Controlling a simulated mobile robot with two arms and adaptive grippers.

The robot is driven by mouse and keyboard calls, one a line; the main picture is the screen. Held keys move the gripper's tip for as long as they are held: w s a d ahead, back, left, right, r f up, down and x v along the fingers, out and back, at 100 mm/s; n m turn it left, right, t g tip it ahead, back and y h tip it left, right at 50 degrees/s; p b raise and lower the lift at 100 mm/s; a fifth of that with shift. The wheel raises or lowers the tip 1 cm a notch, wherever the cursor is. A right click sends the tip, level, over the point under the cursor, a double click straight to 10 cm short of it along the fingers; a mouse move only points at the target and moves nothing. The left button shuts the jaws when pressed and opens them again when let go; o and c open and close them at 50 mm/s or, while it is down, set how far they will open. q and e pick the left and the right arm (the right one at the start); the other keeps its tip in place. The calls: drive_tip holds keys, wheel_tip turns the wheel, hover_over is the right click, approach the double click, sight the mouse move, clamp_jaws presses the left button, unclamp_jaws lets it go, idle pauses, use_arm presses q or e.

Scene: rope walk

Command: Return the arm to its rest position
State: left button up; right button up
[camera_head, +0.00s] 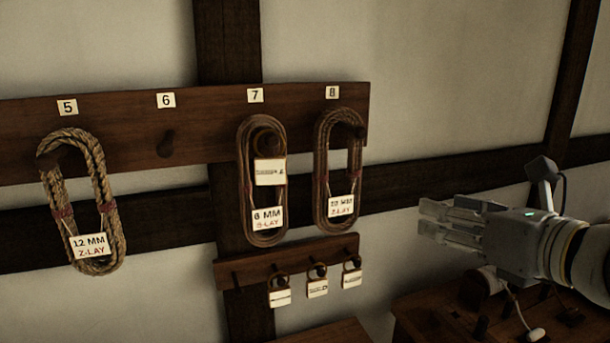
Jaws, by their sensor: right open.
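My right gripper (450,222) is at the right of the head view, its fingers pointing left. It is open and empty, in front of the wall and to the right of the rope board (205,140). My left gripper is not in view. A rope coil (108,213) tagged 12 MM Z-LAY hangs on the peg under 5. The peg (167,143) under 6 is bare. A coil (244,190) tagged S-LAY hangs under 7, with a second small tag (270,172) near its top. A coil (321,170) tagged Z-LAY hangs under 8.
A small lower rack (228,272) holds several hanging tags (317,288). Wooden furniture with pegs (425,310) stands below my right gripper. Another wooden edge (340,333) shows at the bottom. Between the gripper and the coil under 8 the space looks clear.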

drive_tip(key=w+a+f+m+g, duration=0.1)
drive_tip(key=a+f+m, duration=0.2)
drive_tip(key=f+m, duration=0.45)
drive_tip(key=w+a+f+m+g, duration=0.1)
drive_tip(key=a+f+m+g, duration=0.2)
drive_tip(key=f, duration=0.7)
drive_tip(key=s+d+f+m+g+h, duration=0.1)
drive_tip(key=s+f+m, duration=0.2)
drive_tip(key=f+m, duration=0.35)
drive_tip(key=s+f+m+h, duration=0.1)
drive_tip(key=s+f+m, duration=0.2)
drive_tip(key=f+m, duration=0.4)
drive_tip(key=s+d+f+m+g+h, duration=0.2)
drive_tip(key=s+f+m+g, duration=0.1)
drive_tip(key=s+f+m, duration=0.5)
drive_tip(key=s+d+f+m+g+h, duration=0.1)
drive_tip(key=s+d+f+m+g, duration=0.3)
drive_tip(key=s+f, duration=0.6)
wheel_tip(320, 180, down, 25)
drive_tip(key=s+a+m, duration=0.1)
drive_tip(key=s, duration=0.1)
drive_tip(key=s+d+f+g, duration=0.1)
drive_tip(key=s+d+f, duration=0.1)
drive_tip(key=s+f, duration=1.4)
drive_tip(key=shift+d, duration=0.35)
